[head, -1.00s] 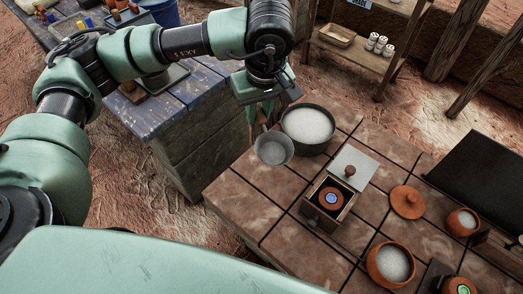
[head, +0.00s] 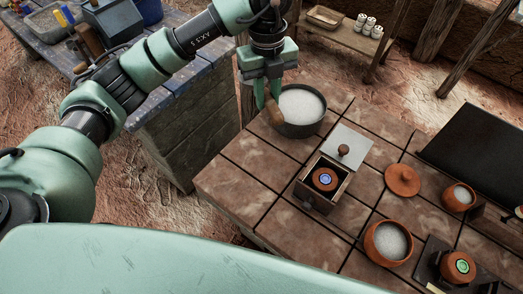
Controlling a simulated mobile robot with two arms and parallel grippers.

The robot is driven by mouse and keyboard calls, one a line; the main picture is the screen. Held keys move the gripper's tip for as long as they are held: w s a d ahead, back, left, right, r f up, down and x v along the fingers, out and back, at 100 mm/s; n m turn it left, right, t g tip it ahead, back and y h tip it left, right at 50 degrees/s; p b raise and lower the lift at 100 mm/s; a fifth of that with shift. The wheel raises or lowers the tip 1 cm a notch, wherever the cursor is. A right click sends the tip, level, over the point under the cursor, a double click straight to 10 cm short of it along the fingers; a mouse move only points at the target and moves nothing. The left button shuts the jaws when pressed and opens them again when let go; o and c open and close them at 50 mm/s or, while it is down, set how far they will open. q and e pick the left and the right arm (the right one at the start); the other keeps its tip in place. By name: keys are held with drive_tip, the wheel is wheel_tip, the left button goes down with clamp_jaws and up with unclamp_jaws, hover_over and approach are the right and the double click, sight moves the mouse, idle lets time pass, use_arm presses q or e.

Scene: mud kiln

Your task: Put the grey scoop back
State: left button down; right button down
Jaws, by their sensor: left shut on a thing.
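My left gripper (head: 267,98) points down at the left rim of a dark round pot (head: 304,129) filled with white grains (head: 302,103). It is shut on the brown handle of the grey scoop (head: 275,113), which shows just below the fingers, against the pot's left side. The scoop's grey bowl is hidden in this view, so I cannot tell whether it is in the grains. My right gripper is not in view.
On the tiled table stand an open wooden box (head: 320,188) with a grey lid, a clay lid (head: 402,180), and clay pots of white grains (head: 388,242) (head: 459,196). A dark panel (head: 480,150) is at the right. The table's left front is bare.

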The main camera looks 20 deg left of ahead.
use_arm(q)
drive_tip(key=n, duration=0.4)
drive_tip(key=d+f+n, duration=0.1)
drive_tip(key=n, duration=0.1)
drive_tip(key=shift+f, duration=0.3)
wheel_tip(320, 180, down, 9)
drive_tip(key=b, duration=0.2)
drive_tip(key=p, duration=0.2)
hover_over(269, 155)
wheel_tip(269, 155, down, 5)
drive_tip(key=shift+s+r, duration=0.1)
drive_tip(key=shift+r, duration=0.05)
drive_tip(key=shift+f, duration=2.75)
drive_tip(key=shift+f, duration=0.1)
drive_tip(key=c, duration=1.3)
unclamp_jaws()
drive_tip(key=shift+o, duration=0.2)
